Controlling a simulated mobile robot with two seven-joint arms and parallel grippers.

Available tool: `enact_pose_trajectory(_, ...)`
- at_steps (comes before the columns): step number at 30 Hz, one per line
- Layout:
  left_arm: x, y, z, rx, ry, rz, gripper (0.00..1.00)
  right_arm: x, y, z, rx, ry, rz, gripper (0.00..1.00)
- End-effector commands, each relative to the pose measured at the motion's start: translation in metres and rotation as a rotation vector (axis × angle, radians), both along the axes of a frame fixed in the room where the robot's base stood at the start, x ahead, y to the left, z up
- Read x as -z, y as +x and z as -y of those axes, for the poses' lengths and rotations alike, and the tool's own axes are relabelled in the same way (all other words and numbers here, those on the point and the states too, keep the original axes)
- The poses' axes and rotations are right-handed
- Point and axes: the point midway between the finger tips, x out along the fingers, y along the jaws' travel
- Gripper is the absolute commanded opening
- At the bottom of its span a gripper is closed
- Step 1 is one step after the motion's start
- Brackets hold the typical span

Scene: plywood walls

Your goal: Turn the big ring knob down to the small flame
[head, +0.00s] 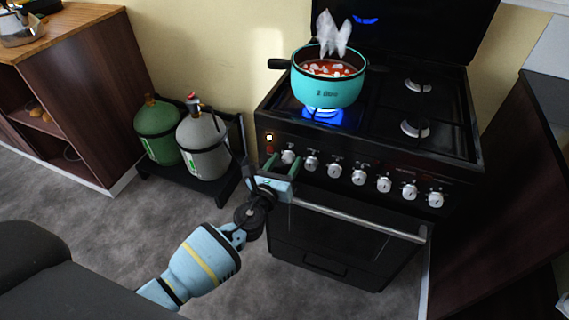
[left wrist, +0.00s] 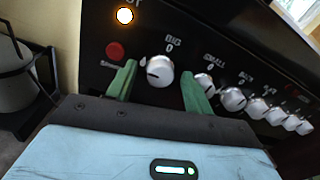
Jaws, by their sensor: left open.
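The big ring knob (left wrist: 160,71) is a silver knob under the label "BIG" on the stove's black front panel. In the head view it is the leftmost knob (head: 288,157). My left gripper (left wrist: 158,85) is open, with one green finger on each side of this knob and visible gaps between. It also shows in the head view (head: 281,167), in front of the panel's left end. A turquoise pot (head: 328,92) with red steaming food stands over a lit blue flame (head: 322,113) on the front left burner. My right gripper is not in view.
Several more silver knobs (head: 358,177) run rightward along the panel. A red button (left wrist: 115,51) and a glowing lamp (left wrist: 125,15) sit left of the big knob. The oven handle (head: 360,222) runs below. Gas bottles (head: 203,145) stand left of the stove.

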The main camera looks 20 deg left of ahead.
Motion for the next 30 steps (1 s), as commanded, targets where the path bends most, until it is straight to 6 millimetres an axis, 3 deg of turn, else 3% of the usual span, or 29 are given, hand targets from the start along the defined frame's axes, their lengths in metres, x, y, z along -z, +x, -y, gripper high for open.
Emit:
enact_pose_trajectory(6,-0.0002,0.0002,0.0002,0.000,0.000,0.000,0.51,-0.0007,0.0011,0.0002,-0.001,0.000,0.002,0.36)
enact_pose_trajectory(16,-0.0002,0.0000,0.0002,0.000,0.000,0.000,0.08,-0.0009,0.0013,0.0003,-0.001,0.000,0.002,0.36)
enact_pose_trajectory(30,0.0021,-0.0005,0.0002,0.000,-0.113,-0.005,0.07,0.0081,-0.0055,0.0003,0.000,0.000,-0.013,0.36)
